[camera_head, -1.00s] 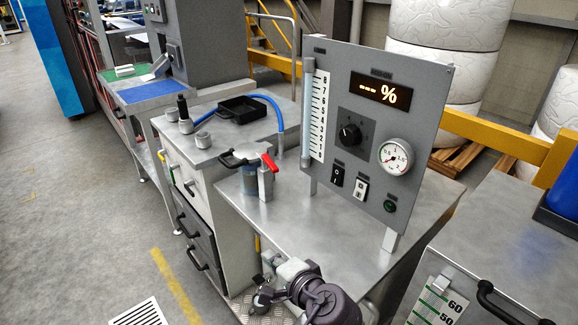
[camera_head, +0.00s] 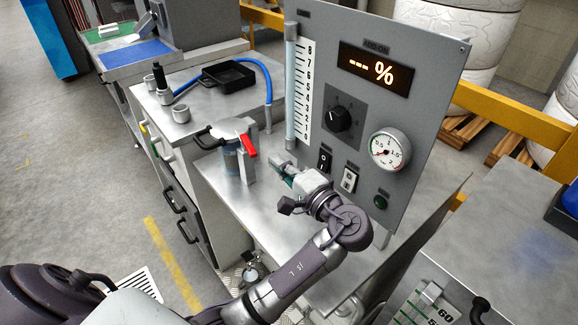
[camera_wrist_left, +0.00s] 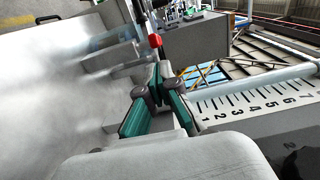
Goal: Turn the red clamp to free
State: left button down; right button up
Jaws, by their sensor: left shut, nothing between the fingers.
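The red clamp (camera_head: 249,146) is a small red lever on a grey upright post beside a clear cylinder (camera_head: 231,162) with a dark handle on its lid. It stands on the metal bench top. The red clamp also shows in the left wrist view (camera_wrist_left: 155,41), just past the fingertips. My left gripper (camera_head: 281,166) is to the right of the clamp, in front of the panel, apart from it. Its green-sided fingers (camera_wrist_left: 159,78) are shut with nothing between them. My right gripper is not in view.
The grey panel (camera_head: 432,62) with display, knob, gauge and switches stands close behind my left gripper. A black tray (camera_head: 229,75), a blue hose (camera_head: 262,72) and small metal cups (camera_head: 181,114) are on the bench behind the clamp. Bare bench top lies in front of the cylinder.

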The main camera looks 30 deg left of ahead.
aim_at(248, 145)
pick_arm(q)
jog(key=x, duration=0.5)
jog(key=shift+w+f, duration=0.1)
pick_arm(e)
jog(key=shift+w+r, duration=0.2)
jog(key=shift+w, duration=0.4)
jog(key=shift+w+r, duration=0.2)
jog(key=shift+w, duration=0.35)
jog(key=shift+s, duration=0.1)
